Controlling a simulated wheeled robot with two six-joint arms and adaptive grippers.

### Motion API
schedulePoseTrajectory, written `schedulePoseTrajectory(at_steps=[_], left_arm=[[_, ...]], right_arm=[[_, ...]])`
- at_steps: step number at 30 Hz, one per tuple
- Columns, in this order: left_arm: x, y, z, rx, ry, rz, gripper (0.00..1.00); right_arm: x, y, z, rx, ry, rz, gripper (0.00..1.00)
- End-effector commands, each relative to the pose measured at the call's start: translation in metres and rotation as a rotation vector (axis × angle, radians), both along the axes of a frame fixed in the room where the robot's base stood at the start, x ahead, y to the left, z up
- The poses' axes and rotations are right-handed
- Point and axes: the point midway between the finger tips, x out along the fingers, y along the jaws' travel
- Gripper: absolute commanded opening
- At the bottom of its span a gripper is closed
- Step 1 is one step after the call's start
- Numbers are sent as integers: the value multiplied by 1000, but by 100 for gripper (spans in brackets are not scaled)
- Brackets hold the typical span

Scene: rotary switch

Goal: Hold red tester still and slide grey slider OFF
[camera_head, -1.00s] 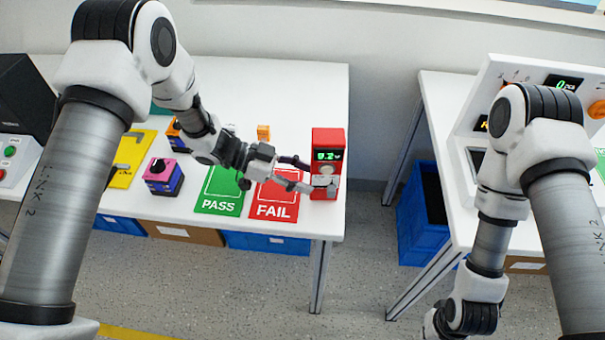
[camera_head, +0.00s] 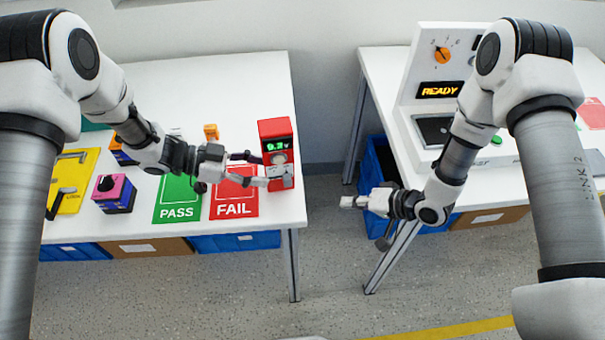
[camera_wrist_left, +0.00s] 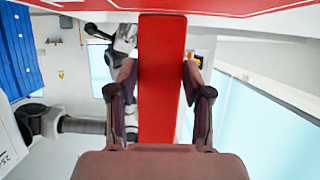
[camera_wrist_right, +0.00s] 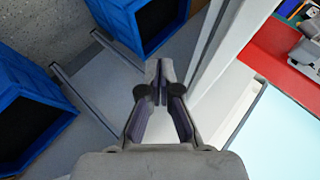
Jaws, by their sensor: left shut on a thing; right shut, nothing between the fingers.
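The red tester (camera_head: 267,130) stands upright at the right end of the left table, with a lit green display (camera_head: 277,145) and a grey round part below it. A grey block low on its front may be the slider, but my left gripper partly covers that area and I cannot tell its position. My left gripper (camera_head: 277,171) is shut on the tester. In the left wrist view its fingers lie on both sides of the tester's red body (camera_wrist_left: 161,80). My right gripper (camera_head: 350,201) is shut and empty in the gap between the tables, right of and below the tester.
The green PASS mat (camera_head: 177,200) and red FAIL mat (camera_head: 233,207) lie left of the tester. A pink-topped box (camera_head: 114,193) stands further left. The right table carries a white console (camera_head: 428,70) reading READY. Blue bins stand beneath the tables.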

Motion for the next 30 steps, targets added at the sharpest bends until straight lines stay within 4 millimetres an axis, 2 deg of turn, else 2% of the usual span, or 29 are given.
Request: schedulePoseTrajectory(at_steps=[1,4,6,9,12,16,20,23,30], left_arm=[[0,0,0,0,0,1,0],[0,0,0,0,0,1,0],[0,0,0,0,0,1,0],[0,0,0,0,0,1,0],[0,0,0,0,0,1,0],[0,0,0,0,0,1,0],[0,0,0,0,0,1,0],[0,0,0,0,0,1,0],[0,0,0,0,-1,1,0]], right_arm=[[18,5,22,95,-28,30,0],[38,12,65,280,-24,138,0],[42,10,92,370,15,231,0],[38,0,118,433,102,361,0],[31,-14,132,438,192,448,0],[25,-23,138,426,259,499,0],[23,-16,135,424,272,507,0],[20,0,130,423,274,508,0],[15,50,114,422,273,509,0]])
